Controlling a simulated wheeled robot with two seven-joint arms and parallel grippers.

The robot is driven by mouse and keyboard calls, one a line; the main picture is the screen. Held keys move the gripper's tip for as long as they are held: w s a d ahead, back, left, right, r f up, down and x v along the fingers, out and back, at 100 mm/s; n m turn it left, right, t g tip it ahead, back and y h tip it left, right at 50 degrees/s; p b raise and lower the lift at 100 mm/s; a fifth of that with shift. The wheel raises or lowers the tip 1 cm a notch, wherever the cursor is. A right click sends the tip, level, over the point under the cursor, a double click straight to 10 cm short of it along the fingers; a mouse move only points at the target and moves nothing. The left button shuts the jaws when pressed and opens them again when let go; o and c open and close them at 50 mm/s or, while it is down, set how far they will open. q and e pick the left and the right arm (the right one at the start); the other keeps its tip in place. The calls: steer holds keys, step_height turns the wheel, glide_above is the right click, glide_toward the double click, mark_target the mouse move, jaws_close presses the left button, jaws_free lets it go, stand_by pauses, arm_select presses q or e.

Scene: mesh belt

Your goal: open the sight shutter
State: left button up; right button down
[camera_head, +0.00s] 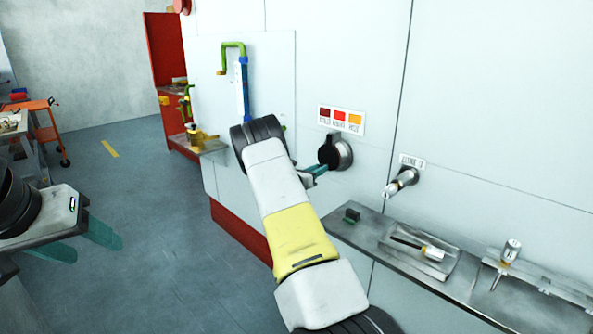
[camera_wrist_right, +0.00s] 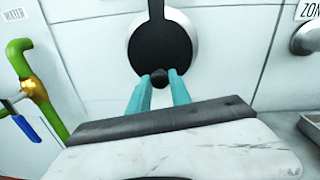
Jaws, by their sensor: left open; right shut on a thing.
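The sight shutter (camera_head: 340,150) is a black plate over a round silver-rimmed port on the pale wall panel, right of my right forearm. In the right wrist view the black shutter (camera_wrist_right: 160,45) covers most of the silver disc, with a small dark knob (camera_wrist_right: 159,78) at its lower end. My right gripper (camera_head: 318,169) has its teal fingers on either side of that knob, shut on it, as the right wrist view (camera_wrist_right: 159,82) shows. My left gripper (camera_head: 95,248) is open and empty at the far left, over the floor.
A colour-marked label (camera_head: 341,119) sits above the shutter. A metal nozzle (camera_head: 402,182) sticks out to its right. A steel shelf (camera_head: 375,222) with trays and small tools runs below. Green and blue pipes (camera_head: 242,75) are left of the shutter. A red cabinet (camera_head: 163,50) stands behind.

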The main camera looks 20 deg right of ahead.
steer(key=shift+w+a, duration=0.1)
steer(key=shift+w, duration=0.05)
stand_by(0.4)
steer(key=shift+w+a+r+m, duration=0.1)
steer(key=shift+w+a+m, duration=0.15)
steer(key=shift+w+m, duration=0.35)
steer(key=shift+w+a+m, duration=0.2)
steer(key=shift+w+m, duration=0.2)
steer(key=shift+m, duration=0.3)
steer(key=w+a+r+m, duration=0.1)
steer(key=w+r+m, duration=0.1)
steer(key=r+m, duration=0.3)
steer(key=w+a+r+m, duration=0.1)
steer(key=w+r+m, duration=0.2)
steer(key=r+m, duration=0.2)
steer(key=w+a+r+m+g+h, duration=0.1)
steer(key=r+m, duration=0.4)
steer(key=m, duration=0.5)
steer(key=shift+w+m, duration=0.3)
steer(key=shift+w, duration=0.45)
steer(key=c, duration=1.2)
jaws_free()
steer(key=shift+f, duration=0.1)
steer(key=shift+o, duration=0.2)
